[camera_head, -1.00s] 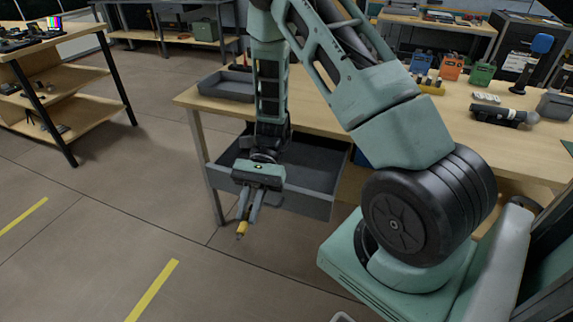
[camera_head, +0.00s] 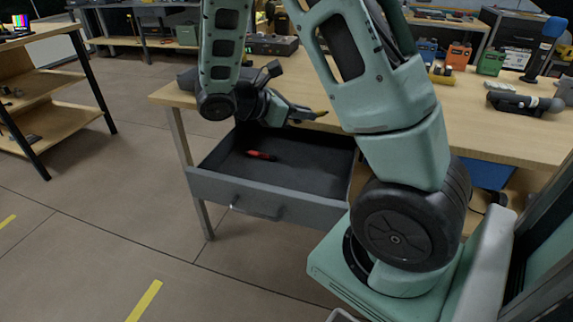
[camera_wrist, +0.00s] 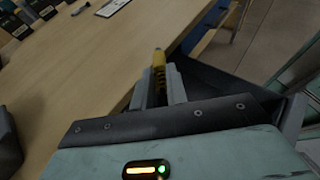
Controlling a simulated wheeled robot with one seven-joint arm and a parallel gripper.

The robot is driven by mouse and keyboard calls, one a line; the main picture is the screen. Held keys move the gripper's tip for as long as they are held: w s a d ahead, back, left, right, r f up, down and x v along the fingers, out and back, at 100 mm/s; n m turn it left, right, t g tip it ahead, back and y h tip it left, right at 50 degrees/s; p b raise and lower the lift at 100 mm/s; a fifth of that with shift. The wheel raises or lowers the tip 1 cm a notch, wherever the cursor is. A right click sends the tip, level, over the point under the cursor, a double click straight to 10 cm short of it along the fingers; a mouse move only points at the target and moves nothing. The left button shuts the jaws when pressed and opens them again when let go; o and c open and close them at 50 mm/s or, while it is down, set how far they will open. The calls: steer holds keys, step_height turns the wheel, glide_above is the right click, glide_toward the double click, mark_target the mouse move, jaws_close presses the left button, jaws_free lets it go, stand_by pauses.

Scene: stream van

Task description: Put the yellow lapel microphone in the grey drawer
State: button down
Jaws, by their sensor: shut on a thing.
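The yellow lapel microphone (camera_wrist: 159,62) is small and slim, and it sticks out between the fingers of my gripper (camera_wrist: 158,82) in the wrist view. In the head view my gripper (camera_head: 304,116) points right, and the yellow tip of the microphone (camera_head: 320,113) shows at its end. They are by the table's front edge, above the back of the drawer; the exact height is hard to tell. The grey drawer (camera_head: 225,190) is pulled open under the table, with its dark floor in view. My gripper is shut on the microphone.
A red object (camera_head: 262,156) lies inside the drawer. The wooden table (camera_head: 465,120) holds a dark grey tray (camera_head: 190,78), partly hidden by my arm, and a black device (camera_head: 520,103). A wooden shelf (camera_head: 65,122) stands at the left. The floor before the drawer is clear.

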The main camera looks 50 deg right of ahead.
steer(key=shift+w+d+f, duration=0.1)
steer(key=shift+w+f, duration=0.15)
steer(key=shift+f, duration=0.05)
steer(key=b, duration=0.4)
glide_toward(312, 164)
steer(key=d, duration=0.1)
steer(key=s+d, duration=0.1)
steer(key=d, duration=0.1)
steer(key=s+d, duration=0.1)
steer(key=shift+s+d, duration=0.15)
steer(key=shift+d, duration=0.15)
steer(key=d, duration=0.1)
steer(key=s+d, duration=0.1)
steer(key=d, duration=0.2)
steer(key=shift+s, duration=0.4)
steer(key=shift+w+a+f+b, duration=0.15)
steer(key=shift+f+b, duration=0.15)
steer(key=shift+f, duration=0.25)
steer(key=shift+f, duration=0.2)
steer(key=c, duration=1.4)
jaws_free()
